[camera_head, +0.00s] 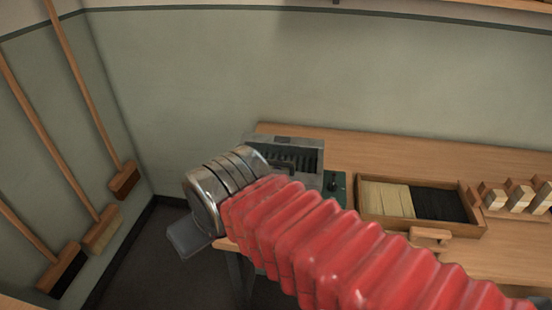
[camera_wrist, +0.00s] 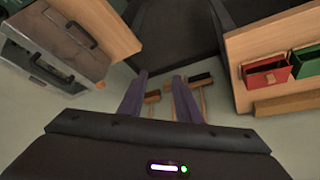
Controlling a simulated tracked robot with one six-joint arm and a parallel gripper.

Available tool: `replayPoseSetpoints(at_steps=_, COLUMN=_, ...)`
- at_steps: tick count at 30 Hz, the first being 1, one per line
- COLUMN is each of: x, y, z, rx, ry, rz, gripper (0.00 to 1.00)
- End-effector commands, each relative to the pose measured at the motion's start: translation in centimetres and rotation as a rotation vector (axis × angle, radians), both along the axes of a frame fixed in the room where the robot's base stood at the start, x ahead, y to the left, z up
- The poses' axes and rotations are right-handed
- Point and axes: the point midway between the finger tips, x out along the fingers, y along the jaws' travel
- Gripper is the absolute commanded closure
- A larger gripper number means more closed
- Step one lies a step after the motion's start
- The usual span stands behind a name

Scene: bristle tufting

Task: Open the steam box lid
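The steam box is a grey metal box (camera_head: 312,150) on the wooden bench in the head view, with a dark slatted part and a dark handle. My arm partly covers its front left. It also shows at the upper left of the wrist view (camera_wrist: 68,30), with one dark handle on its broad grey face and another on its darker side. The grey face looks closed there. My gripper (camera_wrist: 160,85) has its two fingers apart with nothing between them. It points away from the box toward the floor. In the head view a grey plate-like gripper part (camera_head: 187,237) hangs left of the bench.
A wooden tray (camera_head: 478,232) with pale and black bristles lies right of the box, with wooden blocks (camera_head: 520,196) beyond. Brooms (camera_head: 102,230) lean on the left wall. A red bin (camera_wrist: 265,75) and green bin (camera_wrist: 306,62) show at the wrist view's right.

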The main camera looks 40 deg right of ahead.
Motion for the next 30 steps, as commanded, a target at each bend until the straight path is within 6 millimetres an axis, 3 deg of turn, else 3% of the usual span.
replayPoseSetpoints(at_steps=5, x=0.9, y=-1.2, z=0.5, rx=0.049, ry=0.016, rz=-0.106, gripper=0.69)
replayPoseSetpoints(at_steps=14, x=4.5, y=-6.5, z=2.5, rx=0.283, ry=0.072, rz=-0.599, gripper=0.69)
replayPoseSetpoints(at_steps=23, x=8.0, y=-14.1, z=3.9, rx=0.558, ry=0.112, rz=-1.161, gripper=0.69)
replayPoseSetpoints(at_steps=30, x=9.6, y=-21.8, z=4.4, rx=0.787, ry=0.128, rz=-1.604, gripper=0.69)
